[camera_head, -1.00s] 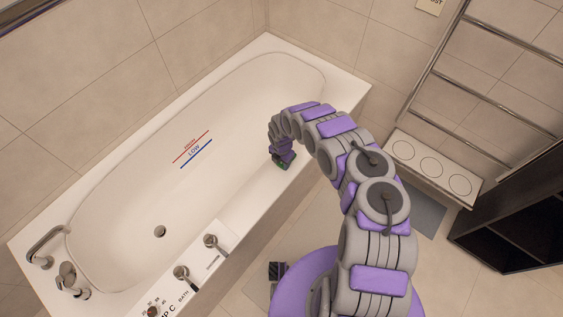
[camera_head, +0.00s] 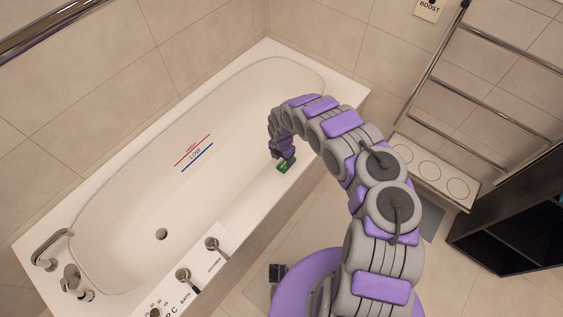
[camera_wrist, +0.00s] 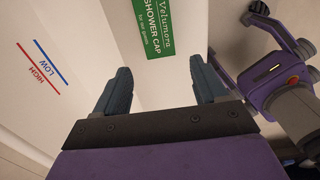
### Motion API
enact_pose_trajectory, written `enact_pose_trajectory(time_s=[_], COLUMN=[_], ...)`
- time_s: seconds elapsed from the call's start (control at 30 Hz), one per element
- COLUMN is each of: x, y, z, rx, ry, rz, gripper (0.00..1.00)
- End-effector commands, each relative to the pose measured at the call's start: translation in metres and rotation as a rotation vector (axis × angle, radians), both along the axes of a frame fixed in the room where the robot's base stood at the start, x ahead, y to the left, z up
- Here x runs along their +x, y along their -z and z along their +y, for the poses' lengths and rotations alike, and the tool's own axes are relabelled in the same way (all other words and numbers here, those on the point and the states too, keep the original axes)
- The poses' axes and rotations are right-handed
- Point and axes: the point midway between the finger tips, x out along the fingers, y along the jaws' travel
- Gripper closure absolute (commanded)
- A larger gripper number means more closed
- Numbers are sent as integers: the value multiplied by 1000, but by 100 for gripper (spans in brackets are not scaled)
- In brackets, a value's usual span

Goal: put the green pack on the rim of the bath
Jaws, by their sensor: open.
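The green pack (camera_head: 286,166) lies flat on the near rim of the bath (camera_head: 255,203), just below my gripper (camera_head: 287,158). In the wrist view the green pack (camera_wrist: 166,27) shows white lettering reading "SHOWER CAP" and lies beyond the fingertips, cut off by the top edge. My gripper (camera_wrist: 160,78) is open, with its two dark fingers apart and nothing between them. The fingers look clear of the pack.
The bath's basin (camera_head: 190,165) with a drain is left of my arm. Taps (camera_head: 213,243) stand on the near rim at lower left. A white ledge with round marks (camera_head: 430,165), a towel rail (camera_head: 480,100) and a dark shelf (camera_head: 510,225) are on the right.

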Motion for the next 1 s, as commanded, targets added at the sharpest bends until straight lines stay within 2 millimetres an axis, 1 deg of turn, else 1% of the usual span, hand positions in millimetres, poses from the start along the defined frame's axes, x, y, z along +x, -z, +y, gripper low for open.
enact_pose_trajectory(time_s=[0.03,0.1,0.23,0.4,0.57,0.67,0.77,0.87,0.9,0.97,1.0], x=[1,0,1,0,0,1,6,11,12,13,13], y=[-14,-26,-43,-52,-53,-56,-72,-101,-117,-139,-156], z=[-1,-1,0,0,1,-5,-25,-57,-73,-95,-108], rx=[-1,-1,0,1,1,-10,-48,-109,-137,-174,-195], ry=[1,0,1,0,0,16,79,195,255,347,409], rz=[-1,-1,-1,-1,1,0,-6,-18,-25,-36,-47], gripper=[28,28,28,28,28,28,28,28,28,28,28])
